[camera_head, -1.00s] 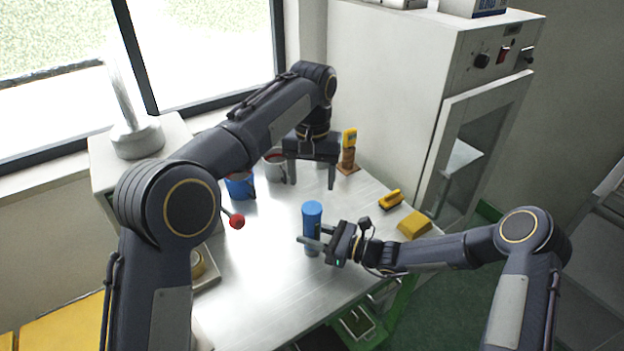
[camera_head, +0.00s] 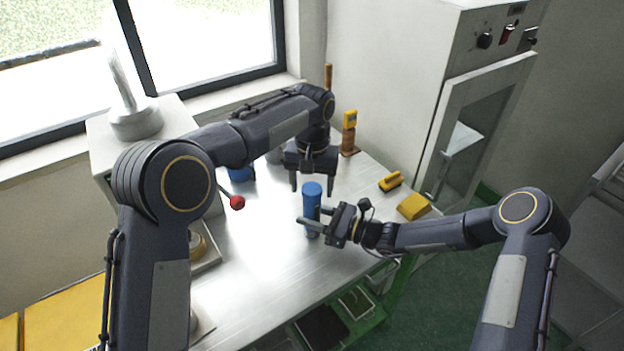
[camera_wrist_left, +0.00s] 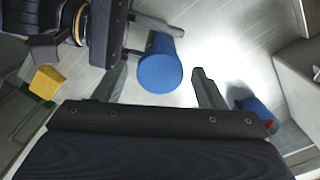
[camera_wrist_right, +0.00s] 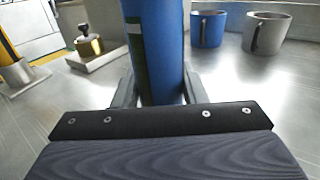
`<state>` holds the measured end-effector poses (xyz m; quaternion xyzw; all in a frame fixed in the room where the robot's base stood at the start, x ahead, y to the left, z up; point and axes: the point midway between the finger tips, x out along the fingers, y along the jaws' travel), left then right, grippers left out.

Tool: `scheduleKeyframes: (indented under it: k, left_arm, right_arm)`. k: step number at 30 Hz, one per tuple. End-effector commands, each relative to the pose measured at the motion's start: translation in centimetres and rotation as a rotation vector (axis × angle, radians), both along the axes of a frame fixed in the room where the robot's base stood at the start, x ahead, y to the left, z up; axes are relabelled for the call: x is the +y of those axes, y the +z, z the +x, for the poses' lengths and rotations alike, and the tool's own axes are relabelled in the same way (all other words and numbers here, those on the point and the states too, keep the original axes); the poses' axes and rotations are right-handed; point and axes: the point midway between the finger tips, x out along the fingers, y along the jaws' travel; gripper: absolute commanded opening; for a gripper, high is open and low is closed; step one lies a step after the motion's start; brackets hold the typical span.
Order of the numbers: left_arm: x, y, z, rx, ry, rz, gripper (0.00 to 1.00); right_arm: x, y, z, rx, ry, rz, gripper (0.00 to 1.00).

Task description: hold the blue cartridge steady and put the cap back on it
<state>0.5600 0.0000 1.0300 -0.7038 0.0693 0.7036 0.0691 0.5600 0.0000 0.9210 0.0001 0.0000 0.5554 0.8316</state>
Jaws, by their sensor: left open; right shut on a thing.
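The blue cartridge (camera_head: 312,222) stands upright on the metal table. My right gripper (camera_head: 309,224) is shut on its body from the right; the right wrist view shows the cartridge (camera_wrist_right: 158,50) between the fingers. A blue cap (camera_head: 312,188) is at the cartridge's top; whether it is fully seated cannot be told. My left gripper (camera_head: 312,189) is open and points down over the cartridge. In the left wrist view the round cap top (camera_wrist_left: 160,76) lies between the spread fingers, with a gap to the right finger.
A blue mug (camera_wrist_right: 208,29) and a grey mug (camera_wrist_right: 267,33) stand at the back of the table. A red-knobbed lever (camera_head: 237,203) is at left. A white cabinet (camera_head: 395,90) stands behind.

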Motion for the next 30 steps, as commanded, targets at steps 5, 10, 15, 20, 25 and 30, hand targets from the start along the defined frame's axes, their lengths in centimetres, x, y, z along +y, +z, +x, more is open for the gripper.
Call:
scheduleKeyframes:
  k: [5, 10, 15, 20, 25, 30]
  left_arm:
    - [-0.01, 0.02, -0.01, 0.0, 0.0, 0.0, 0.57]
    - [-0.01, 0.03, -0.01, 0.0, 0.0, 0.0, 0.34]
    - [-0.01, 0.04, -0.01, 0.0, -0.004, 0.0, 0.19]
    - [-0.01, 0.05, -0.01, 0.0, -0.006, 0.0, 0.19]
    - [-0.01, 0.05, -0.01, 0.0, -0.006, 0.0, 0.69]
    - [-0.01, 0.05, -0.01, 0.0, -0.006, 0.0, 0.72]
  right_arm:
    - [0.01, 0.01, 0.01, 0.0, 0.0, 0.0, 0.0]
    - [0.01, 0.01, 0.0, 0.0, 0.0, 0.0, 0.0]
    - [0.01, 0.01, 0.01, 0.0, 0.0, 0.0, 0.0]
    - [0.01, 0.01, 0.01, 0.0, 0.0, 0.0, 0.0]
    - [0.01, 0.01, 0.01, 0.0, 0.0, 0.0, 0.0]
    - [0.01, 0.02, 0.01, 0.0, 0.0, 0.0, 0.0]
